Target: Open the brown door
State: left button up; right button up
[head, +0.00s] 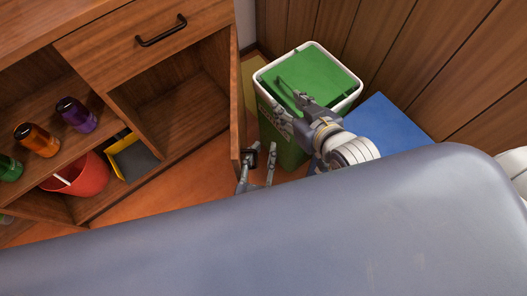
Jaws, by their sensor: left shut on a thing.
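The brown door (236,95) of the wooden cabinet stands swung out from its opening, seen nearly edge-on. The empty compartment (175,100) behind it is exposed. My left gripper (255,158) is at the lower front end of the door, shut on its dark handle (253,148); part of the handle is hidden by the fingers. My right gripper (290,103) is over the green bin, to the right of the door, with its fingers spread and nothing between them.
A green bin (321,73) with a white rim stands right of the door, a blue box (390,118) beside it. A drawer with a black handle (161,31) is above the compartment. Open shelves at left hold jars and a red bucket (78,176). A wooden wall closes the right.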

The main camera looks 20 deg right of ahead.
pick_arm(q)
jog(key=v, duration=1.2)
jog(key=shift+s+d, duration=0.1)
